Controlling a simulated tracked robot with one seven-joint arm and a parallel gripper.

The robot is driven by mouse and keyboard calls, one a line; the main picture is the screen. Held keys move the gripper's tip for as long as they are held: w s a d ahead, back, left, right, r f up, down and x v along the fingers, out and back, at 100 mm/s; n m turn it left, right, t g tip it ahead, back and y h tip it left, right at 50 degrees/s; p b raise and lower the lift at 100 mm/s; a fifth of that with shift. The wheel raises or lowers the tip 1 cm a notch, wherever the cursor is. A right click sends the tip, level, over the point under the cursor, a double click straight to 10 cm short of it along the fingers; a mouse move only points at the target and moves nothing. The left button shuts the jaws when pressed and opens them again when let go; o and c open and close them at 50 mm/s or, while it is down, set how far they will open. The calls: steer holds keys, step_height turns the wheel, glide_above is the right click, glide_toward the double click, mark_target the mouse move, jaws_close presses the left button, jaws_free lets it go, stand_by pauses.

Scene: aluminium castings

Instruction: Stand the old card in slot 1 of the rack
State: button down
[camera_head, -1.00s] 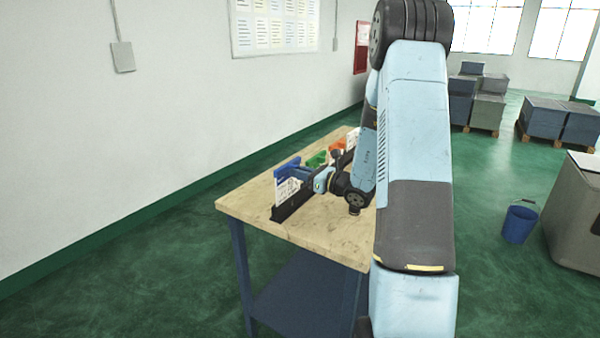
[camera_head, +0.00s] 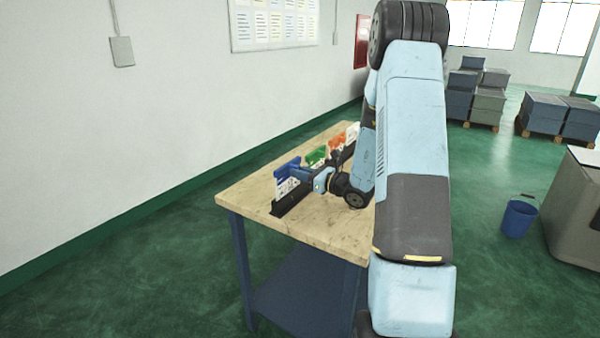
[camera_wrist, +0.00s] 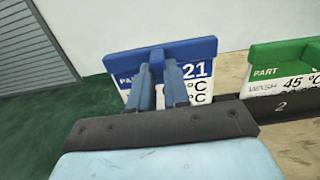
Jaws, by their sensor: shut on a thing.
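A white card with a blue top edge (camera_wrist: 197,53) is in the wrist view, with "21" and "°C" printed on it. My gripper (camera_wrist: 160,70) is shut on this card, its two fingers in front of the printed face. In the head view the blue-topped card (camera_head: 287,170) stands roughly upright at the near end of the black rack (camera_head: 289,203), with my gripper (camera_head: 303,176) at its right side. Its lower edge is hidden, so I cannot tell how far it sits in the slot. The rack (camera_wrist: 277,105) shows a "2" under the green card.
A green-topped card (camera_wrist: 280,60) stands beside the blue one, in slot 2. An orange-topped card (camera_head: 337,144) and a white one stand farther along the rack. The wooden table (camera_head: 250,203) has bare room left of the rack. A wall stands behind.

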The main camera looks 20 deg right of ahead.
steer(key=shift+f, duration=0.9)
steer(key=c, duration=1)
jaws_free()
steer(key=v, duration=1.4)
steer(key=shift+f, duration=0.1)
steer(key=shift+w+a, duration=0.1)
